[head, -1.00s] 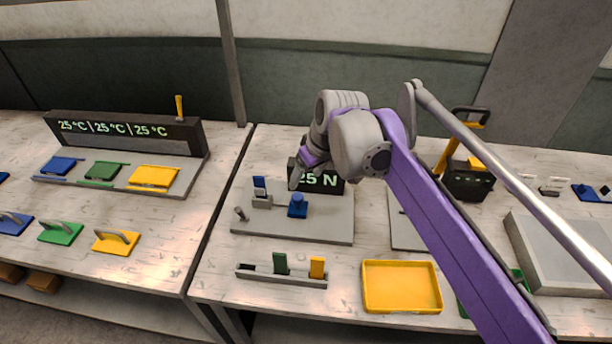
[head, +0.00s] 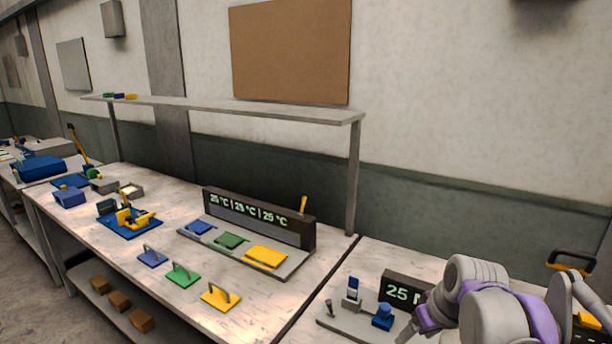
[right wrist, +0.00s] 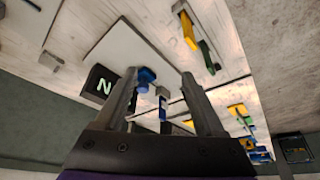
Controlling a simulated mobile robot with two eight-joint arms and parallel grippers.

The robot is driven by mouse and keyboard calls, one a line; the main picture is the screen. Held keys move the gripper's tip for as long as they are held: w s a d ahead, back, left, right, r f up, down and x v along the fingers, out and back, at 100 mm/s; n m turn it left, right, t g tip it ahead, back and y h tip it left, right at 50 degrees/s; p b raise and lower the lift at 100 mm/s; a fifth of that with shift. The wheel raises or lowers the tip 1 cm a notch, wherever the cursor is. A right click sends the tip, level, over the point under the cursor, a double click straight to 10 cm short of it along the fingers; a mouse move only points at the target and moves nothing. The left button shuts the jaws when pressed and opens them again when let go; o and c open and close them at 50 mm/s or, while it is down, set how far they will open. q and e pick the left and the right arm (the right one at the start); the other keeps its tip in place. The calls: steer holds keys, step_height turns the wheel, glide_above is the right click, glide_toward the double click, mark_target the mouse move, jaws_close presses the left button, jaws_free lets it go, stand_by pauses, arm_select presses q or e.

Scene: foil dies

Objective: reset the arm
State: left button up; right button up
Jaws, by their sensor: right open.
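My right arm enters the head view at the lower right. Its gripper (head: 420,322) is near the "25 N" display (head: 398,289) and covers part of it. In the right wrist view the two fingers (right wrist: 162,76) are apart, with nothing gripped. A blue knob (head: 382,318) stands on the grey plate (head: 340,322) beside the gripper. In the right wrist view the blue knob (right wrist: 147,76) shows beyond and between the fingers. My left gripper is in neither view.
A hot-plate station with a "25 °C" display (head: 250,213) and coloured plates stands on the left bench. Blue, green and yellow handled dies (head: 221,299) lie in front. A shelf (head: 240,108) spans above on a post (head: 353,180). A yellow-handled device (head: 572,262) is at far right.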

arm_select(q)
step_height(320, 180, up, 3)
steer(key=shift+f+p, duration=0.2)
steer(key=shift+p, duration=0.85)
arm_select(e)
steer(key=s+a+f+m, duration=0.1)
steer(key=s+a+f, duration=0.1)
steer(key=s+f, duration=0.5)
steer(key=s+a+f+m+t+h, duration=0.1)
steer(key=s+f, duration=0.6)
steer(key=s, duration=0.7)
steer(key=shift+s+a+f+m, duration=0.15)
steer(key=shift+a+f+m, duration=0.25)
steer(key=shift+a, duration=0.3)
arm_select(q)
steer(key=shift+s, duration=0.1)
